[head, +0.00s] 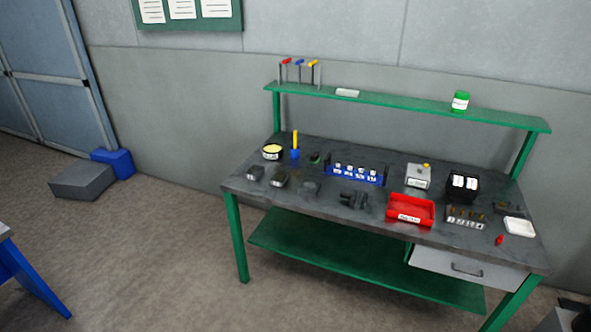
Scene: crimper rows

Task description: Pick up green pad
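A small dark item with green on it (315,157), perhaps the green pad, lies on the dark top of the workbench (330,222), toward the back left. It is too small in the head view to make out its shape. It lies between a blue holder with a yellow stick (295,153) and a blue rack with several white-labelled pieces (341,176). Neither of my grippers is in view.
A round tin (272,152), several dark blocks, a red bin (410,210), a black box (463,185) and a white tray (519,227) crowd the bench. A green shelf (400,106) runs above its back. Open floor lies in front and left.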

